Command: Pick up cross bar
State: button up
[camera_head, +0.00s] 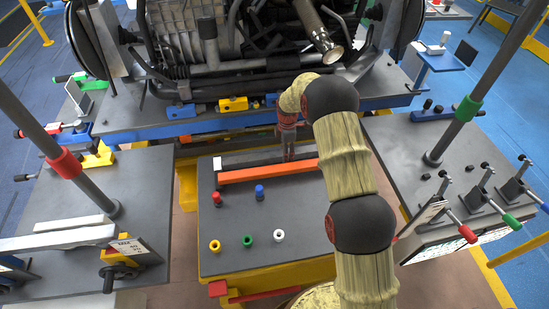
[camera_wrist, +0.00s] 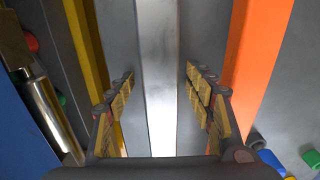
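A long grey metal bar (camera_wrist: 158,60), likely the cross bar, runs up the middle of the wrist view between my fingers. My gripper (camera_wrist: 160,82) is open, with one padded finger on each side of the bar and gaps between the pads and the bar. In the head view my gripper (camera_head: 288,150) points down over the back part of the grey-topped cart (camera_head: 295,225). A long orange bar (camera_head: 268,171) lies just in front of it. The orange bar also shows right of my fingers in the wrist view (camera_wrist: 258,50). My arm hides part of the cart's right side.
Red (camera_head: 217,199) and blue (camera_head: 260,192) pegs and yellow, green and white rings stand on the cart's front half. An engine assembly (camera_head: 230,50) on a blue-edged platform rises close behind. Side tables with posts (camera_head: 60,155) stand left and right.

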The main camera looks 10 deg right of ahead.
jog(key=shift+c, duration=1.2)
jog(key=c, duration=1.1)
grip_shut()
